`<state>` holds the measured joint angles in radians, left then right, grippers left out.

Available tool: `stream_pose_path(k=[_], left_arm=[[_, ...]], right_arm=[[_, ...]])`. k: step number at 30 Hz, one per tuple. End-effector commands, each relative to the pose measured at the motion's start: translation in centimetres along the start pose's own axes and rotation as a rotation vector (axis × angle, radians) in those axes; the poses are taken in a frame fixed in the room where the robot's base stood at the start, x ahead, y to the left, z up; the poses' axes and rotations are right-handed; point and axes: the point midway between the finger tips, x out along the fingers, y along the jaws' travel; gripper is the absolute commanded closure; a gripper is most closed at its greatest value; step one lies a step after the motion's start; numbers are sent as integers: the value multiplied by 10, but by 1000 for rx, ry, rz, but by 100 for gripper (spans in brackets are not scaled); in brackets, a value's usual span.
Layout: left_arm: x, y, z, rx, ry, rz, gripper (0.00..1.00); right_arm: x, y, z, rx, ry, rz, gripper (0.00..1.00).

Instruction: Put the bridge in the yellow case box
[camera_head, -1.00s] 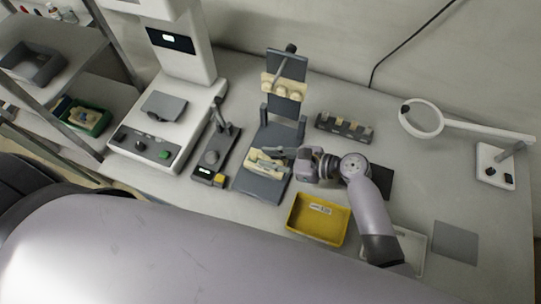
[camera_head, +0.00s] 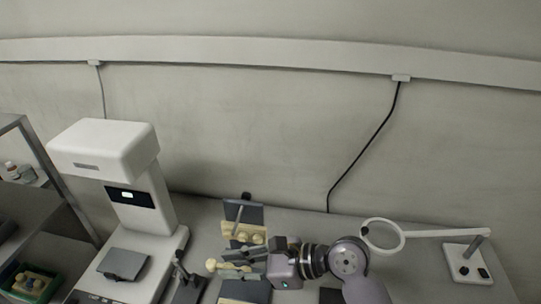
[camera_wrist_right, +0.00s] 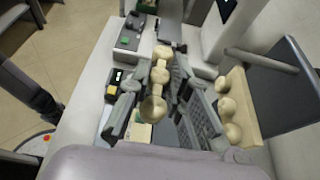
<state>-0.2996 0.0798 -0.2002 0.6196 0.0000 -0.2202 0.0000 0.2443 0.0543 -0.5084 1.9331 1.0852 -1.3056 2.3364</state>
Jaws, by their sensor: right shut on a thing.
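My right gripper (camera_head: 242,263) is shut on the bridge (camera_head: 212,265), a cream piece of rounded units in a row. In the right wrist view the bridge (camera_wrist_right: 158,76) sits between the two grey fingers (camera_wrist_right: 160,100) and sticks out past them. The gripper holds it in front of the upright dark stand (camera_head: 258,214), which bears a cream cast (camera_head: 246,234) with rounded teeth. The yellow case box is outside both present views. My left gripper is not in view.
A white machine (camera_head: 150,205) stands left of the stand. A magnifier lamp (camera_head: 384,236) stands to the right. A green tray (camera_head: 52,284) is on the shelf at far left. The wall (camera_head: 270,130) closes off the back.

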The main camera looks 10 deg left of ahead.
Motion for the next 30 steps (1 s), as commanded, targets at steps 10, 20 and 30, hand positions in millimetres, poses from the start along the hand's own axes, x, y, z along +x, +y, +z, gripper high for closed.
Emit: stream_pose_path(k=[10, 20, 30], left_arm=[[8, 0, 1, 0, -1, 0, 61], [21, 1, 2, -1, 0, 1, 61], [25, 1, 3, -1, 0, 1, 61]], right_arm=[[-71, -24, -52, 71, 8, -172, 100], [-232, -34, -112, 190, 10, -468, 100], [-290, -26, -107, 223, -5, -545, 100]])
